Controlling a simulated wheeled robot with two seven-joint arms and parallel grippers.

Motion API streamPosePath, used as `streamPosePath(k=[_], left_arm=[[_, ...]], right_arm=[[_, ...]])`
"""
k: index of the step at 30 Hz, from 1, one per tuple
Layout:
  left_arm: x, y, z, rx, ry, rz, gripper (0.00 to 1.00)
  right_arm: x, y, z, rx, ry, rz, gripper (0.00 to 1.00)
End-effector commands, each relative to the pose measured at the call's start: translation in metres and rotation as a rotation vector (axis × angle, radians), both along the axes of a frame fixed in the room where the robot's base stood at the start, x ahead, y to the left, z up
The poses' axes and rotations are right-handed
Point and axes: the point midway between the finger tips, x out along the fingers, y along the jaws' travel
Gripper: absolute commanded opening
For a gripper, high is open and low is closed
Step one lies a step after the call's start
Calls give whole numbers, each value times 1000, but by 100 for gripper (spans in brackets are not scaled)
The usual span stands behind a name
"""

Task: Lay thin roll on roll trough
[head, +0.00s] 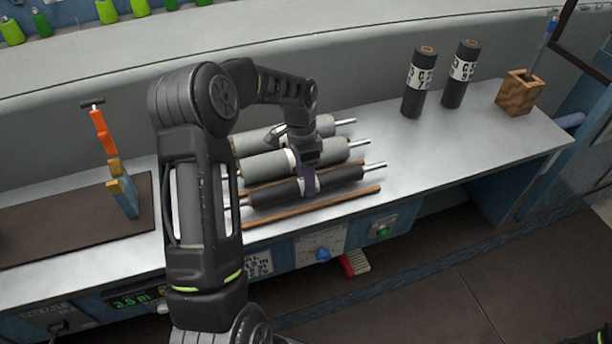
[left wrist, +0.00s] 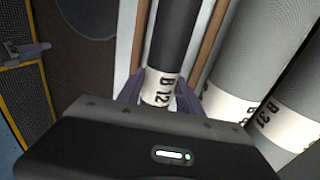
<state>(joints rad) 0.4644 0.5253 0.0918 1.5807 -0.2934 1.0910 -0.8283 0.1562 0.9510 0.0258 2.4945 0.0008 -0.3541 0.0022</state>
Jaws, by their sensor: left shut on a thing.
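The thin roll is a dark roll (head: 330,180) with metal shaft ends and a white band; the band reads B 12 in the left wrist view (left wrist: 178,35). My left gripper (head: 305,184) is shut around its middle, on the white band (left wrist: 160,88). The roll trough shows as two brown wooden rails, the front one (head: 312,207) clear of the roll. In the left wrist view the roll lies lengthwise between the rails (left wrist: 208,45). I cannot tell whether it touches them. What looks like my right gripper (left wrist: 28,49) shows small at the left edge there.
Two thicker grey rolls (head: 262,167) lie parallel just behind the trough. Two dark rolls (head: 419,82) (head: 460,74) stand upright at the back right near a wooden box (head: 518,92). An orange-handled tool (head: 102,130) stands at the left by a dark mat (head: 70,222).

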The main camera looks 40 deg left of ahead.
Motion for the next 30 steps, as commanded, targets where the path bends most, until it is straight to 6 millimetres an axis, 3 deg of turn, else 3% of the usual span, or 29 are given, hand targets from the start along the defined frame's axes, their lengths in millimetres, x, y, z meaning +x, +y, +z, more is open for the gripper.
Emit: streamPosePath(k=[21, 22, 30], left_arm=[[0, 0, -7, 0, -1, 0, 0], [0, 0, -7, 0, -1, 0, 45], [0, 0, -8, 0, 0, 0, 67]], right_arm=[[1, 0, -4, 1, -2, 0, 0], [1, 0, -4, 1, -2, 0, 0], [1, 0, -4, 1, -2, 0, 0]])
